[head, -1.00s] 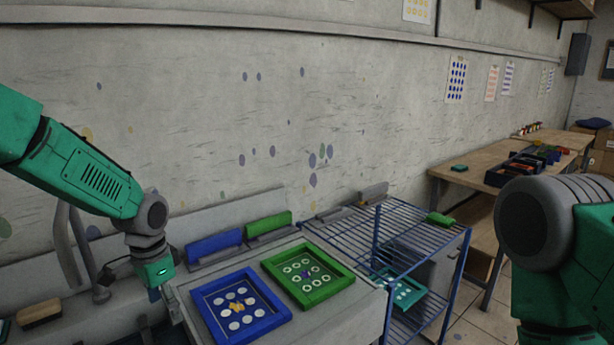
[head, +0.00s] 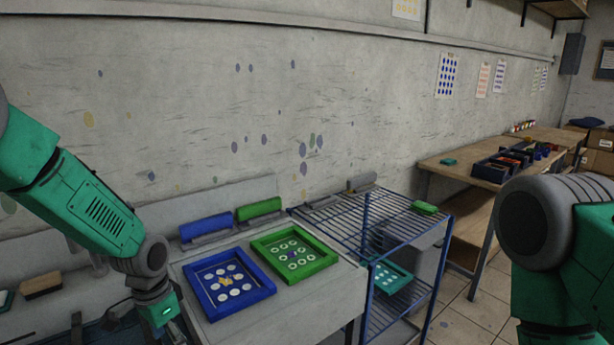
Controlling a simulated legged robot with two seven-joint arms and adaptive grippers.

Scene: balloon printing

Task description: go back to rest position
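My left arm comes in from the left, bent down, with its green wrist (head: 158,310) low in the head view, left of the blue frame. Its gripper fingers lie at or beyond the bottom edge and cannot be made out. My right arm's shoulder and upper link fill the right edge; its gripper is outside the view. A blue frame (head: 268,291) with white dots and a green frame (head: 326,262) lie side by side on the grey work table (head: 335,297).
A blue squeegee (head: 205,226) and a green squeegee (head: 258,208) rest behind the frames. A blue wire rack (head: 365,225) stands right of the table, with a teal frame (head: 392,277) on a lower shelf. A wooden bench (head: 445,165) with trays runs along the wall. Tiled floor (head: 465,320) is clear.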

